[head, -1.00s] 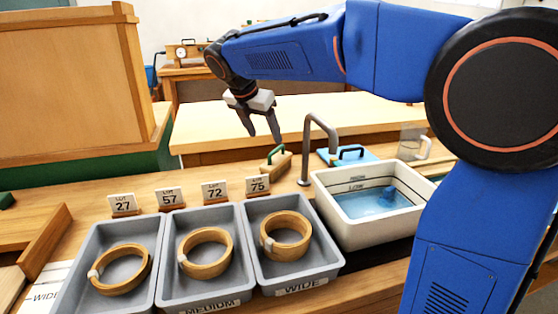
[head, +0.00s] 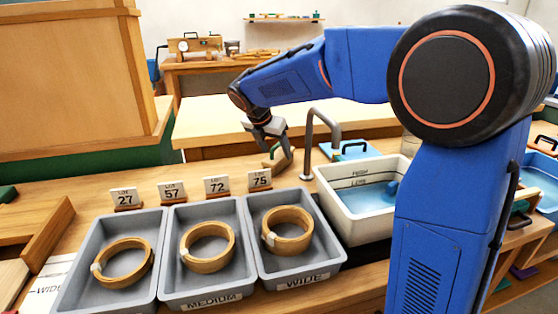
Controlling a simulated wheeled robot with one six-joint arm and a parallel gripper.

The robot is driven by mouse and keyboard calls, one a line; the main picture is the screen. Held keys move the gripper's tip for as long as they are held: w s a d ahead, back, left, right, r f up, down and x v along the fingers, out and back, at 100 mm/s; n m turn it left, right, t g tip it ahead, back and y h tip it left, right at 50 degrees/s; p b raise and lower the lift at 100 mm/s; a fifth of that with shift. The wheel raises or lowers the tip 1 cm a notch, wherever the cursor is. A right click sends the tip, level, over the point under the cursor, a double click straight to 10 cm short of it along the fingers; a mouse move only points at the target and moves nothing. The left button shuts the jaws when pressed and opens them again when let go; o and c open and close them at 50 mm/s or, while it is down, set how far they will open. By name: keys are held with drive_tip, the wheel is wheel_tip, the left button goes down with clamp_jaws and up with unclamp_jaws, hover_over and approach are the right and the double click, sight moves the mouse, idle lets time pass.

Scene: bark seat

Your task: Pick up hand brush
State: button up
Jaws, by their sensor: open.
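The hand brush (head: 273,163), a small wooden block with a green handle on top, sits on the wooden bench behind the lot 75 card and left of the grey tap. My gripper (head: 281,155) is open and lowered over the brush, with its dark fingers at handle height. The fingers hide part of the handle and block. I cannot tell whether the fingers touch the brush or stand on both sides of the handle.
The curved tap (head: 309,148) rises close to the right of my gripper. Grey trays (head: 297,275) holding wooden rings and numbered cards (head: 217,187) stand in front.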

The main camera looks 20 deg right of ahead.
sight(278, 154)
drive_tip(key=shift+x, duration=2.65)
drive_tip(key=shift+s, duration=0.1)
drive_tip(key=c, duration=1.4)
drive_tip(key=shift+o, duration=0.2)
drive_tip(key=shift+r, duration=5.05)
